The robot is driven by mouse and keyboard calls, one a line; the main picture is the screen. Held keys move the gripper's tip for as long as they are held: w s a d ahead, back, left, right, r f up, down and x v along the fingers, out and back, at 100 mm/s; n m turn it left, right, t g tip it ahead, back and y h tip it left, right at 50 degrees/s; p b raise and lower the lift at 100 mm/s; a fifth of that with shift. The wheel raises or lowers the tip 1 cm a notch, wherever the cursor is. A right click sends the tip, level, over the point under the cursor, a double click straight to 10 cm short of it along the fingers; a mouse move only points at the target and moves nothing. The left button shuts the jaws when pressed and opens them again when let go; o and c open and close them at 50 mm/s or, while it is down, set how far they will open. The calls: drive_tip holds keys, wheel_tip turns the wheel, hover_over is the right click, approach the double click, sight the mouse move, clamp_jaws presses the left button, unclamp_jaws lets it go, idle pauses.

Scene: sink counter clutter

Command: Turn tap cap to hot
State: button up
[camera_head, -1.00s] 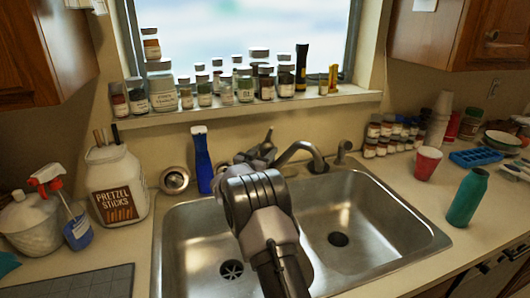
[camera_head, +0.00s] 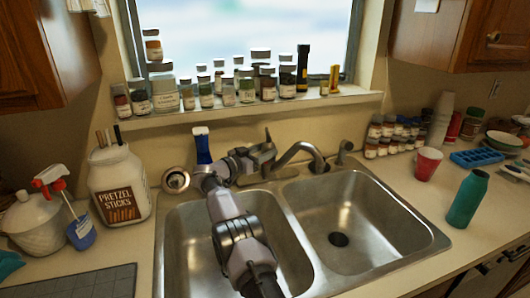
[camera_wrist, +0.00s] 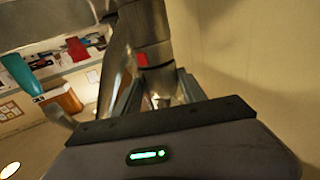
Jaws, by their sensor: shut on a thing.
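The metal tap (camera_head: 300,150) stands behind the double sink, its spout curving to the right. My gripper (camera_head: 264,156) is at the tap's handle end, left of the spout. In the wrist view my gripper (camera_wrist: 160,88) has a finger on each side of the metal tap cap (camera_wrist: 160,80) and is shut on it. A red mark (camera_wrist: 142,60) shows on the tap's metal body, next to a dark ring. In the head view my gripper and wrist hide most of the cap.
A blue bottle (camera_head: 202,146) stands behind my arm, partly hidden. The steel sink (camera_head: 345,215) is empty. A pretzel jar (camera_head: 118,185) is at left; a red cup (camera_head: 428,163) and teal bottle (camera_head: 467,198) are at right. Jars line the sill (camera_head: 250,112).

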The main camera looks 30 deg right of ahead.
drive_tip(key=o, duration=1.1)
drive_tip(key=shift+a, duration=0.1)
drive_tip(key=s+a+p, duration=0.1)
drive_tip(key=a, duration=0.4)
drive_tip(key=s+a+p, duration=0.1)
drive_tip(key=a+p, duration=0.1)
drive_tip(key=a, duration=0.4)
drive_tip(key=s+a+p, duration=0.1)
drive_tip(key=a, duration=0.5)
drive_tip(key=shift+p, duration=0.35)
